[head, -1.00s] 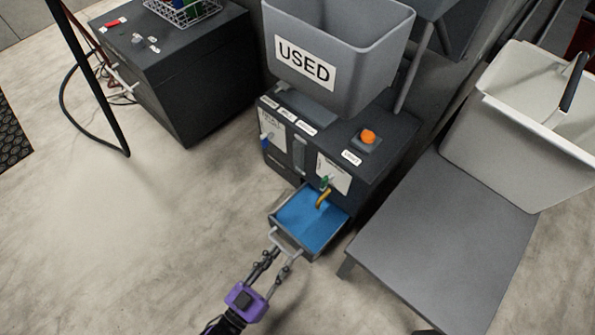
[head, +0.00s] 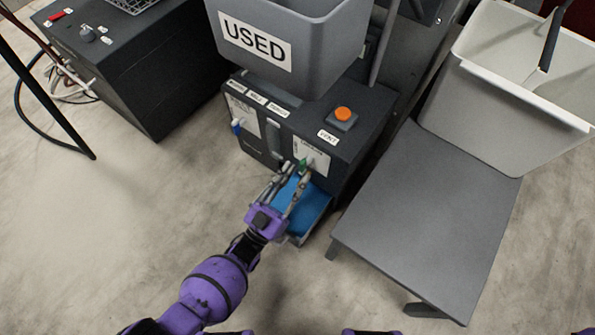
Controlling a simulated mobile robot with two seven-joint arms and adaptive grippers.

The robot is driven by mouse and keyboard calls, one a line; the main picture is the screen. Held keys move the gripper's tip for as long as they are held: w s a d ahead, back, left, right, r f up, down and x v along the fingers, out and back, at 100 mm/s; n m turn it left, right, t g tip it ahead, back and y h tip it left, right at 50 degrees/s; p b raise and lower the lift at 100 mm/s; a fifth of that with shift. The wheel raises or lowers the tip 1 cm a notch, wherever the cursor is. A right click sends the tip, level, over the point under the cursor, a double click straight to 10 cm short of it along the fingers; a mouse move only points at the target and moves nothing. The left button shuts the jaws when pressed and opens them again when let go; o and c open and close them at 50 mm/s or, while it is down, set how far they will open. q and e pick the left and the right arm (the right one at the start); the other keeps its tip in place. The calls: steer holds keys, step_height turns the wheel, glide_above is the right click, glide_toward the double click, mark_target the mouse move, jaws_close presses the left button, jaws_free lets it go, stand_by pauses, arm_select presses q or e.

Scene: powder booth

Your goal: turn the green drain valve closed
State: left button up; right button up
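The green drain valve (head: 303,165) is a small handle on the front of the dark machine, beside a white label plate. My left gripper (head: 297,174) is at the valve, its two fingers apart, with the tips just below and to the left of the green handle. I cannot tell whether a finger touches it. Below is a grey pull-out tray with a blue inside (head: 315,203), partly covered by the gripper. The yellow spout under the valve is hidden now. My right gripper is not in view.
A grey bin marked USED (head: 300,60) sits above the machine (head: 358,140). An orange button (head: 343,114) is on the machine's top, and a blue valve (head: 237,127) at its left. A grey bench (head: 430,205) with a white bin (head: 480,105) stands right.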

arm_select(q)
steer(key=shift+x, duration=0.8)
jaws_close()
